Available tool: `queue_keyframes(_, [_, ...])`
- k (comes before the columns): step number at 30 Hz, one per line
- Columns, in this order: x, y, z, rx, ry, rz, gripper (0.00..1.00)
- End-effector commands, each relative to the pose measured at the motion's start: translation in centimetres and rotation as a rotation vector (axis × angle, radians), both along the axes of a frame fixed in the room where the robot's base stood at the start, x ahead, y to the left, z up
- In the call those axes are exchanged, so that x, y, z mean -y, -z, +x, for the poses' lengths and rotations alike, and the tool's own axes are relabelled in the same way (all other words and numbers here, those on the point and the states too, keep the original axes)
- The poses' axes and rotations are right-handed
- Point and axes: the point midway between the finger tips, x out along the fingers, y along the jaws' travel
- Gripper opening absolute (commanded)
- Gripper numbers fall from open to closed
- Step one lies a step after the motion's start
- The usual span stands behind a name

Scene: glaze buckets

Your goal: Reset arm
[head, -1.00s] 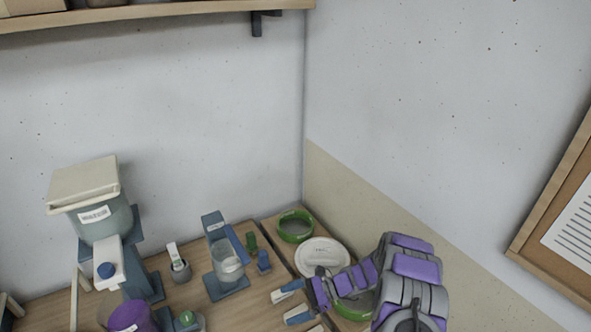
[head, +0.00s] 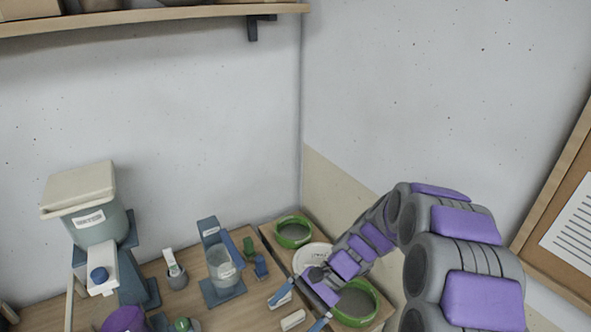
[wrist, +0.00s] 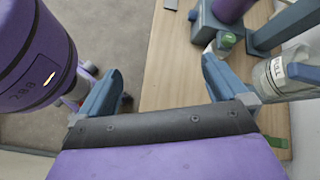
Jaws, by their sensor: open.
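My gripper (head: 301,308) reaches in from the right over the right part of the wooden bench. In the wrist view my gripper (wrist: 160,92) has its two blue fingers wide apart with nothing between them. Beyond the fingers lie the bench edge and the grey floor. My purple and grey arm bends up and to the right in the head view and covers part of a white lid (head: 312,256) and a green ring (head: 357,304).
A lidded bucket (head: 93,222) sits on a blue stand at left. A clear jar (head: 222,268) stands on a blue holder mid-bench. Another green ring (head: 294,232) lies in the back corner. A purple container (head: 124,320) is at the front. A shelf (head: 150,15) runs above.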

Motion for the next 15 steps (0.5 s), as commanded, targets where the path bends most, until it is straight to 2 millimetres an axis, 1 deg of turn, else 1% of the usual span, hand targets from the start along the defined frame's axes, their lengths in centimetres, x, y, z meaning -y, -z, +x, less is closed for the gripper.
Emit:
queue_keyframes(1, [0.2, -0.9, -1.1, 0.029, -0.032, -0.018, 1.0])
queue_keyframes(6, [1.4, -3.2, -4.7, 0.125, -0.139, -0.088, 1.0])
queue_keyframes(11, [2.9, -4.8, -8.1, 0.208, -0.234, -0.156, 1.0])
queue_keyframes(15, [4.7, -5.9, -11.1, 0.278, -0.314, -0.22, 1.0])
